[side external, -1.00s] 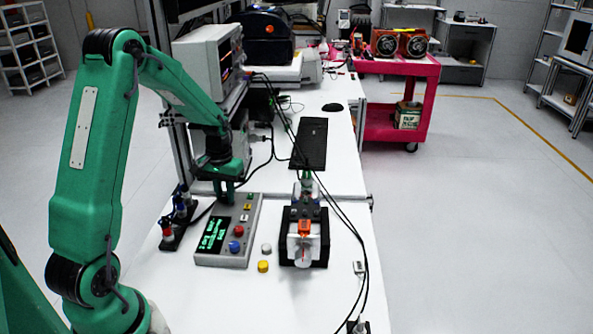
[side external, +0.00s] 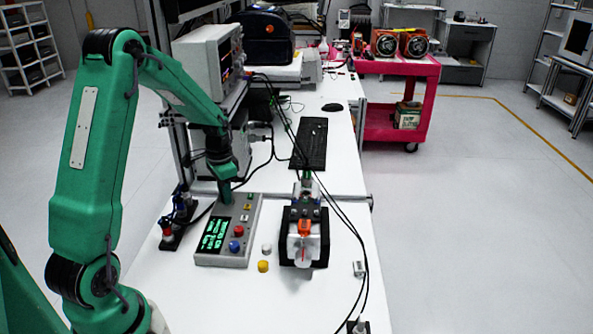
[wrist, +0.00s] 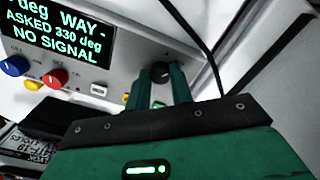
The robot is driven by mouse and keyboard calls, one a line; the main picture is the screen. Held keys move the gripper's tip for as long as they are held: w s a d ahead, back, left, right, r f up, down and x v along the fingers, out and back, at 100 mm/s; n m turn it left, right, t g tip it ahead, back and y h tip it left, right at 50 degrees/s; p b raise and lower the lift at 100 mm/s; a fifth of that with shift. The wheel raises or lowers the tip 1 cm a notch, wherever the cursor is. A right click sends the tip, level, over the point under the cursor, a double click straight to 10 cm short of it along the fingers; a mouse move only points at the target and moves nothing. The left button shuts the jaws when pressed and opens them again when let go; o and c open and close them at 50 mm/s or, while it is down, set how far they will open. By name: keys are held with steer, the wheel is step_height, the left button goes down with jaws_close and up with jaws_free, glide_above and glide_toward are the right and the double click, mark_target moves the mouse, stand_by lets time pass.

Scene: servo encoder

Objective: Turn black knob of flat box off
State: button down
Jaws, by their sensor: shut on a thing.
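The flat box (side external: 254,222) is a grey panel with a green-lit screen (side external: 212,234). In the wrist view the screen (wrist: 60,32) reads "WAY", "ASKED 330 deg" and "NO SIGNAL". The black knob (wrist: 160,70) is at the box's far end, with my gripper's green fingers on both sides of it. My gripper (wrist: 161,80) is shut on the knob. In the side view my gripper (side external: 225,196) comes down on the far end of the box and hides the knob there.
The box also has a red knob (side external: 239,230) and a blue knob (side external: 234,246). A white cap (side external: 266,249) and a yellow cap (side external: 263,266) lie right of it. A black fixture with an orange part (side external: 304,227) stands further right. Cables hang past it.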

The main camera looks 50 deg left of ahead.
stand_by(0.3)
steer(key=c, duration=1.2)
jaws_free()
steer(key=shift+c, duration=0.2)
steer(key=shift+r, duration=3.95)
